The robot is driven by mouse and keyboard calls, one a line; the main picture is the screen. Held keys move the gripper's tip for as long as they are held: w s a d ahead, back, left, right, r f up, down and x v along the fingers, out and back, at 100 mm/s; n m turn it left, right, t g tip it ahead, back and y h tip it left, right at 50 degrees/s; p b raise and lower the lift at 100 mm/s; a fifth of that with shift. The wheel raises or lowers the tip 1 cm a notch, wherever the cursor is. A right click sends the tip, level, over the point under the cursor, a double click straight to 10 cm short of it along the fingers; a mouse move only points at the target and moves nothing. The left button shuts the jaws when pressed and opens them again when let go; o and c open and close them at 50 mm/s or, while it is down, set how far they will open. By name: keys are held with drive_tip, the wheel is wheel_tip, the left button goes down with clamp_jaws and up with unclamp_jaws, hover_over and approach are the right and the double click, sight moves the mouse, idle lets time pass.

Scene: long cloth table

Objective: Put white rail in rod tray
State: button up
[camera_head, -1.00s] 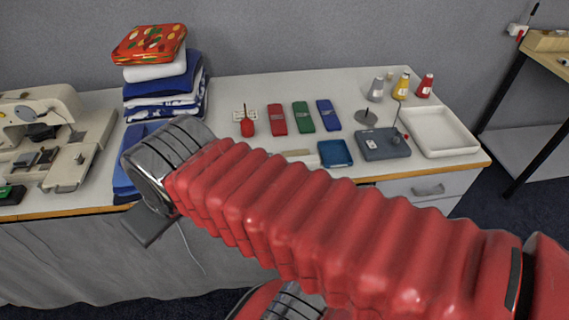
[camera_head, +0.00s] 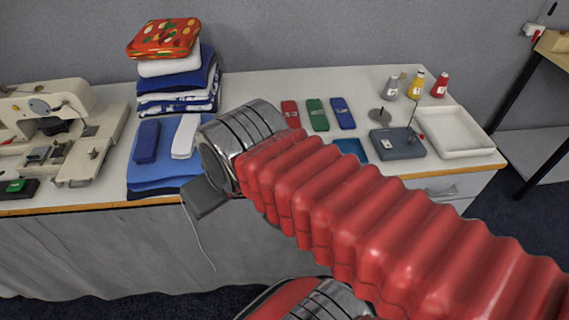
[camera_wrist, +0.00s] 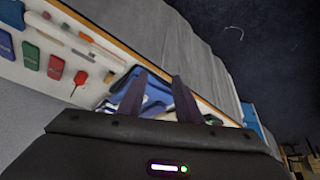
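A pale bar, which I take for the white rail (camera_wrist: 45,28), lies on the table at the upper left of the wrist view. In the head view my arm hides that part of the table. A shallow white tray (camera_head: 455,131), which I take for the rod tray, stands empty at the table's right end in the head view. My gripper (camera_wrist: 160,84) has its two dark fingers apart with nothing held between them. It hangs near the table's front edge, with the blue cloths beyond its fingers, away from the bar.
Folded cloths (camera_head: 172,75) are stacked at left behind blue and white rolls (camera_head: 185,137), beside a sewing machine (camera_head: 60,130). Red, green and blue packets (camera_head: 317,114) lie mid-table. A grey box with a pin (camera_head: 397,143) and several spools (camera_head: 416,86) stand near the tray.

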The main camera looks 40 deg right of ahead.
drive_tip(key=shift+o, duration=0.5)
drive_tip(key=o, duration=0.3)
drive_tip(key=shift+w+d+r, duration=0.1)
drive_tip(key=shift+w+d, duration=0.1)
drive_tip(key=shift+o, duration=0.7)
drive_tip(key=shift+w+r+n, duration=0.1)
drive_tip(key=shift+w+n, duration=0.2)
drive_tip(key=w+d+f+n+g, duration=0.1)
drive_tip(key=w+d+n+g, duration=0.2)
drive_tip(key=w+d+n, duration=0.7)
drive_tip(key=w+d+f+n, duration=0.1)
drive_tip(key=d+f, duration=0.2)
drive_tip(key=d, duration=0.4)
drive_tip(key=w+d+f+n+g, duration=0.1)
drive_tip(key=w+d+f, duration=0.1)
drive_tip(key=d, duration=0.5)
drive_tip(key=w+d+f+g+y, duration=0.1)
drive_tip(key=w+d+f, duration=0.1)
drive_tip(key=d+f, duration=0.2)
drive_tip(key=d, duration=0.3)
drive_tip(key=shift+w+f+n, duration=0.2)
drive_tip(key=shift+w+n, duration=0.05)
drive_tip(key=shift+n, duration=0.15)
